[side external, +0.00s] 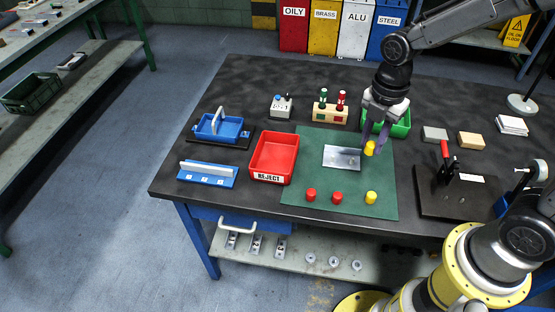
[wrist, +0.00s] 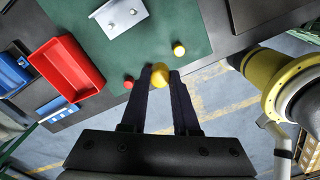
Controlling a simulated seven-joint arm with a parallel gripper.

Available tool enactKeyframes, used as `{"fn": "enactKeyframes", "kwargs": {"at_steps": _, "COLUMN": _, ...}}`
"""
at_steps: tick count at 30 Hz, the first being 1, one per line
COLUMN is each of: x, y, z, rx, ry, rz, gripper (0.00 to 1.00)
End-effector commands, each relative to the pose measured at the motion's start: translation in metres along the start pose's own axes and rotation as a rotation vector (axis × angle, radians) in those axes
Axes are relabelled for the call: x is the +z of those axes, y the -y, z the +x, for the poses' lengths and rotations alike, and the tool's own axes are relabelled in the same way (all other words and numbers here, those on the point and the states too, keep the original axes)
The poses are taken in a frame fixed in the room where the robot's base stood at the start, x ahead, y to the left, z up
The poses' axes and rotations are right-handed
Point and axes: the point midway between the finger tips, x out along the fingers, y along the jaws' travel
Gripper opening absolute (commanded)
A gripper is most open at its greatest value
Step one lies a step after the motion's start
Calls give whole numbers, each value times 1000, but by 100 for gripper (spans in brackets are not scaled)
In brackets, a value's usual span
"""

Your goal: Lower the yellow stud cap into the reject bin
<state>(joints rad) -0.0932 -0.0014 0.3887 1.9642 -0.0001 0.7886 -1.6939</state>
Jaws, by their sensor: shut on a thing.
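My gripper (side external: 373,143) is shut on a yellow stud cap (side external: 370,149), held above the green mat near the right end of the metal plate. In the wrist view the cap (wrist: 160,76) sits between the two dark fingertips (wrist: 161,70). The red reject bin (side external: 274,155) stands to the left of the mat, with a REJECT label on its front. It looks empty, and it also shows in the wrist view (wrist: 66,68). The held cap is right of the bin and apart from it.
On the mat (side external: 300,210) are a bent metal plate (side external: 342,158), two red caps (side external: 311,195) (side external: 337,197) and another yellow cap (side external: 371,198). A green bin (side external: 401,128) is behind my gripper. A blue tray (side external: 222,129) and blue rack (side external: 207,175) stand left of the reject bin.

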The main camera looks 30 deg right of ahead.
Motion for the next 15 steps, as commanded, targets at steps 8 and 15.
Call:
{"fn": "enactKeyframes", "kwargs": {"at_steps": 8, "x": -17, "y": -48, "z": -10, "rx": -2, "ry": 0, "rz": -3, "gripper": 0}}
{"fn": "enactKeyframes", "kwargs": {"at_steps": 15, "x": -31, "y": -89, "z": -10, "rx": -2, "ry": 0, "rz": -2, "gripper": 0}}
